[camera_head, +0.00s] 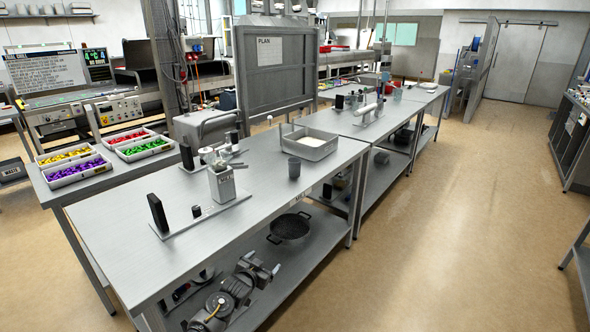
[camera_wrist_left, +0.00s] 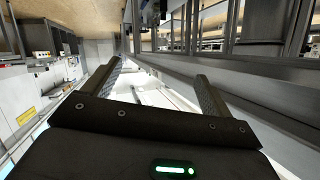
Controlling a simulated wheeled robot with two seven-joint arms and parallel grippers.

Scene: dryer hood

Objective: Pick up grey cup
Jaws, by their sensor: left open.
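The grey cup (camera_head: 294,167) stands upright on the long metal table (camera_head: 130,215), near its right edge and just in front of a grey tray (camera_head: 322,150). Nothing touches the cup from above. My left gripper (camera_wrist_left: 160,69) shows in the left wrist view with its two dark fingers spread wide and nothing between them. The cup cannot be made out in that view. I cannot clearly make out either gripper over the table in the head view. My right gripper is not seen.
A square grey container (camera_head: 222,184) stands on a fixture left of the cup, with dark upright blocks (camera_head: 158,213) near it. Bins of coloured parts (camera_head: 78,172) are at the left. A black pan (camera_head: 290,228) sits on the lower shelf.

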